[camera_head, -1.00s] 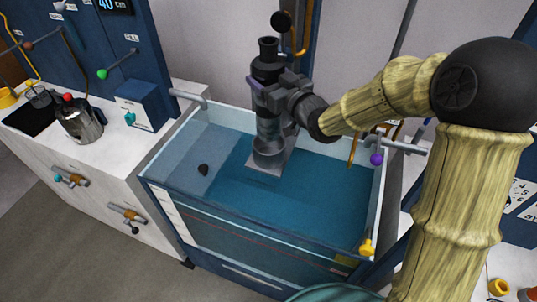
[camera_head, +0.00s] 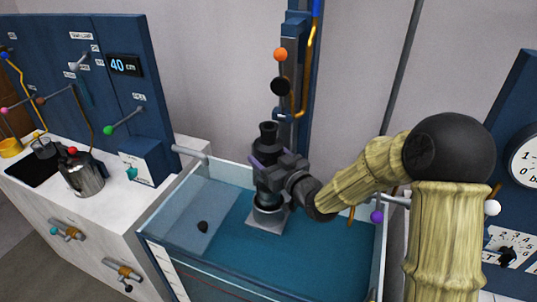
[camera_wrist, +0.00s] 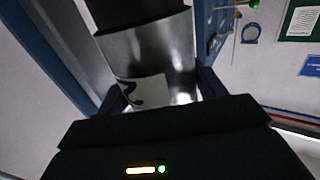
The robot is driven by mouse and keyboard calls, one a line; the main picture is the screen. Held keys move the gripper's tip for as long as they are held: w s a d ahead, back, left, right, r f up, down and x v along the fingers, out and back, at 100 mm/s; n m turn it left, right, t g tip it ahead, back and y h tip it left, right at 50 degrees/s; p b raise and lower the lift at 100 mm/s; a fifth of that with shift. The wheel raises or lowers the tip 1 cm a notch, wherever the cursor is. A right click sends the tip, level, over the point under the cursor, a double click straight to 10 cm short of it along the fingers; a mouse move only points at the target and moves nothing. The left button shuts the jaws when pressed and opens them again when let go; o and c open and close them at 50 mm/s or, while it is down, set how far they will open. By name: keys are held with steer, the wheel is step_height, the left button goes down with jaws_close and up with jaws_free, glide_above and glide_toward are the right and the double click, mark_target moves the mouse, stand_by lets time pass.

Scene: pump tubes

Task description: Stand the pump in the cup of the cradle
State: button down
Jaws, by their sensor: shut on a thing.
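The pump (camera_head: 267,146) is a dark upright cylinder with a narrower black neck on top. My gripper (camera_head: 268,171) is shut around its body from the right. In the wrist view the pump (camera_wrist: 148,52) shows as a shiny metal cylinder with a pale label between the jaws (camera_wrist: 162,92). The cradle (camera_head: 265,222) is a grey square base with a round cup (camera_head: 270,210), standing in the tank. The pump's lower end is at the cup's mouth, in line with it. I cannot tell whether it rests on the cup's floor.
The glass-walled tank (camera_head: 165,217) holds blue water and a small dark lump (camera_head: 203,227). A blue column (camera_head: 297,70) with orange and black knobs rises behind. A counter with a metal jug (camera_head: 84,174) is at left. A purple knob (camera_head: 376,217) is near the right wall.

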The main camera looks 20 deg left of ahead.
steer(key=shift+r, duration=0.3)
steer(key=shift+f, duration=2.1)
steer(key=c, duration=0.6)
jaws_free()
steer(key=shift+f, duration=0.35)
steer(key=o, duration=0.4)
steer(key=shift+r, duration=0.1)
steer(key=b+v, duration=0.3)
steer(key=v, duration=0.9)
steer(key=shift+s, duration=0.1)
